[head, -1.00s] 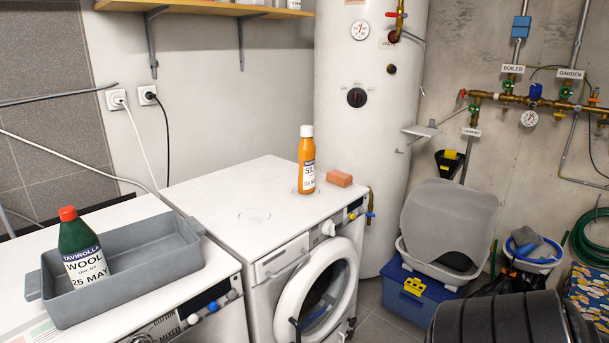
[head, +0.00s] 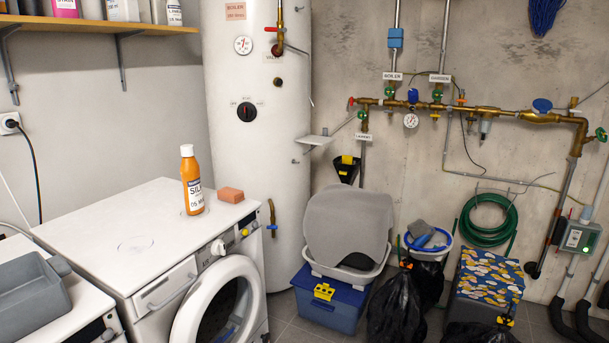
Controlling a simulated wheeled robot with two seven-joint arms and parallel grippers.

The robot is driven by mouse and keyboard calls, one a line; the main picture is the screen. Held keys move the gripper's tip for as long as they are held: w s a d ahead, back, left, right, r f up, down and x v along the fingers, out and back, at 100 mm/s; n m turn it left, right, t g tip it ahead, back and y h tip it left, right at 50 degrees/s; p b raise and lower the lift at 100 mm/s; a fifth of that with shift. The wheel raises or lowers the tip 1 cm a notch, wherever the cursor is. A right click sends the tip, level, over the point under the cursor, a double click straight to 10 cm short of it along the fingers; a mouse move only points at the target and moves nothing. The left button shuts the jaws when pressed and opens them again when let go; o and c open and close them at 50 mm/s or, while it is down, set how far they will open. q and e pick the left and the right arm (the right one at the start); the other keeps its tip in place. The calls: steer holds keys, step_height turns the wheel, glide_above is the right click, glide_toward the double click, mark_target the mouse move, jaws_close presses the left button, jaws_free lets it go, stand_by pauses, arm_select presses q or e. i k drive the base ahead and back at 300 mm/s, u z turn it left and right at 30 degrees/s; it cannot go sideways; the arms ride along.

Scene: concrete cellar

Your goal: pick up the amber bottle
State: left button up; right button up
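The amber bottle (head: 192,182) stands upright on top of the white washing machine (head: 130,222), near its back right corner.
A grey tray (head: 30,297) sits at the lower left on another machine. A white boiler tank (head: 258,130) stands behind the washer. A blue box (head: 330,303), black bags (head: 397,308) and a patterned box (head: 487,280) crowd the floor at right. A shelf (head: 90,23) hangs above.

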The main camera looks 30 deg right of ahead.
mark_target(189, 169)
steer(key=z, duration=1.45)
steer(key=k, duration=0.6)
steer(key=u, duration=0.9)
steer(key=i, duration=0.25)
steer(key=z, duration=1.35)
steer(key=i, duration=2.45)
steer(key=u, duration=3.35)
